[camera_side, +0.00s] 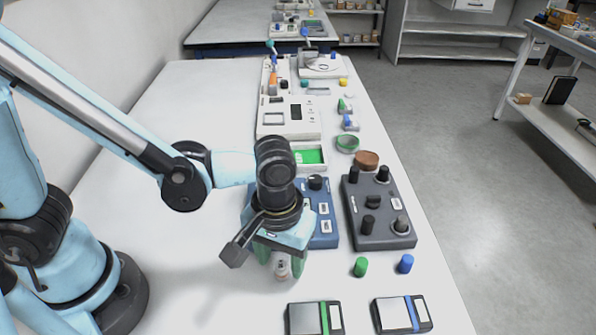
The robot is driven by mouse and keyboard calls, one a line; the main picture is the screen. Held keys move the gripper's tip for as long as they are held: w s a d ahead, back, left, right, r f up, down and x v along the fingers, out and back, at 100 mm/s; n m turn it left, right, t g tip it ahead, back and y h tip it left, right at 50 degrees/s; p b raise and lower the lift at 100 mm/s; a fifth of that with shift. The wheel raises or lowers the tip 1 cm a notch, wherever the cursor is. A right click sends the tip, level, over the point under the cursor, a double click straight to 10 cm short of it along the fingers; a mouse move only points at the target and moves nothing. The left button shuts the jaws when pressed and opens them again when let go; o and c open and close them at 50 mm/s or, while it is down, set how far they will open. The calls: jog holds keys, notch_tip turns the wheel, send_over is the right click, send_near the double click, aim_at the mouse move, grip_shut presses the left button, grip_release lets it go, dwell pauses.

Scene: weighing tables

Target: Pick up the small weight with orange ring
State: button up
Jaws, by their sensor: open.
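My gripper (281,266) points down at the front of the white table, with green fingertips apart. A small pale, greyish weight-like piece (283,269) shows between or just behind the fingertips. Its lower part seems to stand on the table, and I cannot make out a clear orange ring on it. I cannot tell whether the fingers touch it. A blue block (327,238) with pale labels and a black knob lies behind my gripper, partly hidden by it. A small orange piece (284,84) stands far back on the table.
A dark grey block (384,240) with several black knobs is right of the blue one. A green cylinder (361,267) and a blue cylinder (405,264) stand before it. Two flat devices (313,318) (401,314) lie at the front. The table's left side is clear.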

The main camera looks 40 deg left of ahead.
jog(key=shift+f, duration=1.15)
grip_shut()
